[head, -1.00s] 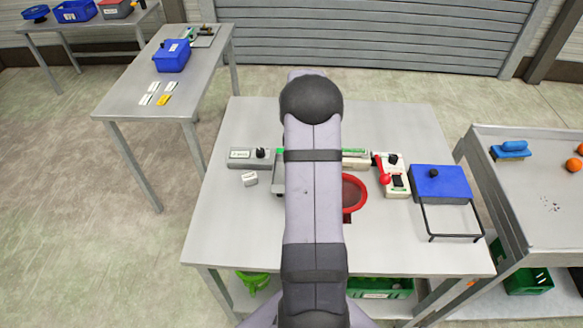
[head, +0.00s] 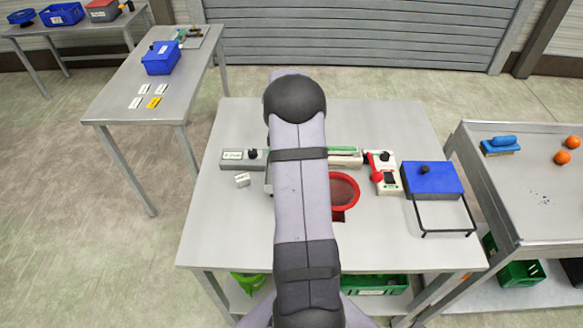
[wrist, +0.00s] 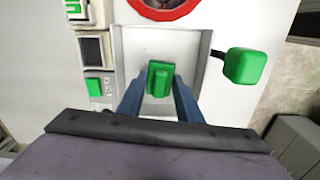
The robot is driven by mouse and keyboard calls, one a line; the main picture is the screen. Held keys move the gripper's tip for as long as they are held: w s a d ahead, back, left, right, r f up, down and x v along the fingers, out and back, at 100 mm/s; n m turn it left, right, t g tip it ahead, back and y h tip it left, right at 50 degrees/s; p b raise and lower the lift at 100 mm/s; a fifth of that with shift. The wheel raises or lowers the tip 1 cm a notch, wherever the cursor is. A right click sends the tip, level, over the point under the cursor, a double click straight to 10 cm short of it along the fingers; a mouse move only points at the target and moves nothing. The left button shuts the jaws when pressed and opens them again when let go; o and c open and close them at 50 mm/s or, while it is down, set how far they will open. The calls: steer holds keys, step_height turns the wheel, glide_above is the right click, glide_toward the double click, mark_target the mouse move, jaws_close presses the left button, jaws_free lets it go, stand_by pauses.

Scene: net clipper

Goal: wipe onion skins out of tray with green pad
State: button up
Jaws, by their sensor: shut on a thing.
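My gripper (wrist: 158,100) is in the wrist view, its two blue-grey fingers on either side of a small green block (wrist: 158,78), which I take to be the green pad. It is held in front of a pale grey recessed panel (wrist: 185,50) of a white machine. I cannot tell whether the pad touches the panel. In the head view my arm hides the gripper and the pad. A grey tray-like edge (head: 268,180) shows just left of my arm, mostly hidden. I cannot make out onion skins in it.
A red-rimmed bowl or funnel (head: 357,192) stands right of my arm, with a red-levered control box (head: 383,174) and blue box (head: 432,178) beyond. A green knob (wrist: 245,66) juts out right of my gripper. The table's front (head: 230,240) is clear.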

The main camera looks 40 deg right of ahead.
steer(key=shift+w+a+f, duration=0.1)
steer(key=shift+w+a, duration=0.45)
steer(key=shift+a, duration=0.05)
steer(key=shift+w+d+p, duration=0.35)
steer(key=shift+w+d, duration=0.35)
steer(key=shift+d, duration=0.05)
steer(key=shift+s+d+f, duration=0.1)
steer(key=shift+s+d, duration=1.55)
steer(key=shift+s, duration=0.15)
steer(key=shift+w+a, duration=0.1)
steer(key=shift+w+a, duration=1.65)
